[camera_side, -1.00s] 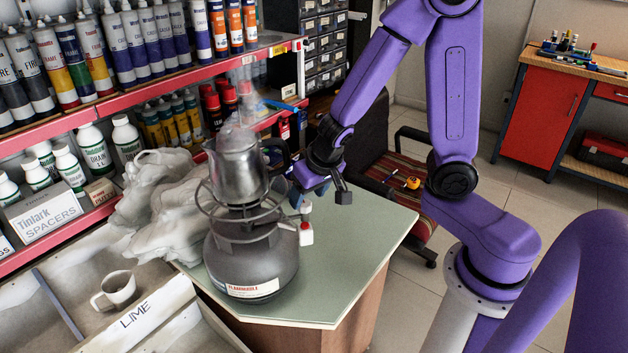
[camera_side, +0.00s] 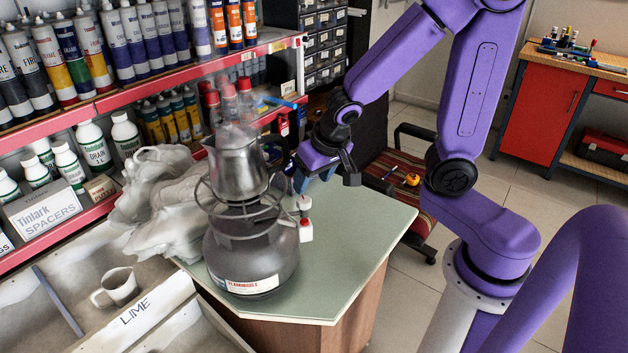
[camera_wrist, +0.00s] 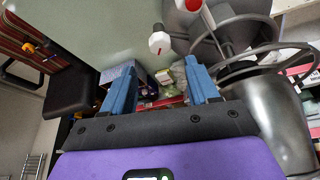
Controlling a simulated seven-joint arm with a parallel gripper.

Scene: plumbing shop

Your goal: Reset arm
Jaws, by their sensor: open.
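My gripper (camera_side: 306,182) is open and empty, just right of a metal coffee pot (camera_side: 236,163) and above the table. Its two blue fingers also show spread apart in the wrist view (camera_wrist: 161,88). The pot stands on a burner ring (camera_side: 214,207) on top of a dark gas bottle (camera_side: 250,256), with vapour above the pot. A white and red valve knob (camera_side: 305,230) sticks out at the bottle's right side; it also shows in the wrist view (camera_wrist: 160,43).
The pale green table (camera_side: 350,235) has free room right of the bottle. Crumpled grey-white cloth-like material (camera_side: 175,205) lies left of it. A cup (camera_side: 116,287) sits in the LIME bin (camera_side: 150,312). Stocked shelves (camera_side: 110,100) stand behind; a striped chair (camera_side: 400,175) stands right.

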